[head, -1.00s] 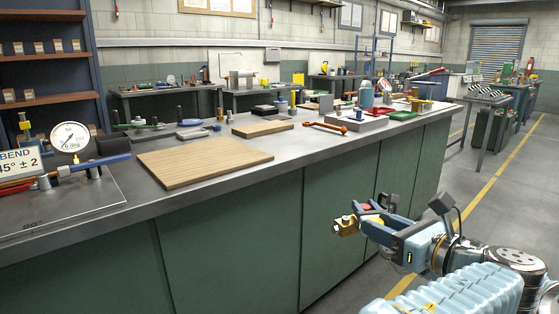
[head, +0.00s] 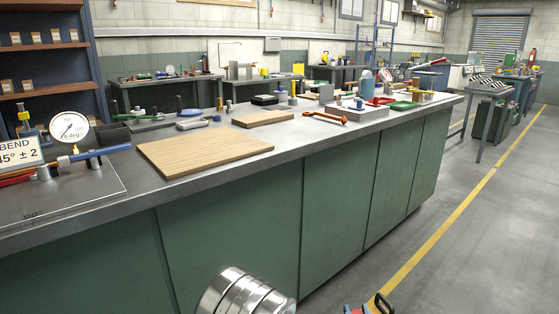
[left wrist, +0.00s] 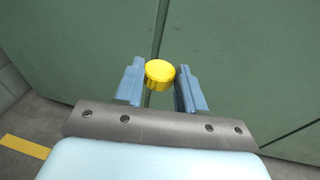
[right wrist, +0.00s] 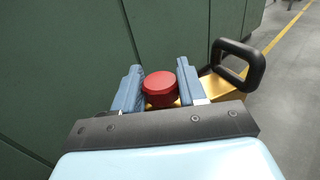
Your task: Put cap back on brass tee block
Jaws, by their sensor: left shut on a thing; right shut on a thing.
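In the left wrist view my left gripper (left wrist: 159,88) is shut on a round yellow cap (left wrist: 159,72), held between the fingertips in front of a green cabinet face. In the right wrist view my right gripper (right wrist: 159,98) is shut on the brass tee block (right wrist: 214,84), which has a red round cap (right wrist: 158,84) on top between the fingers. A black loop handle (right wrist: 240,62) stands at the block's right side. The block is largely hidden by the fingers and red cap.
A long workbench (head: 100,222) with green cabinet doors stands before me. The floor at right is clear along a yellow line (head: 440,230).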

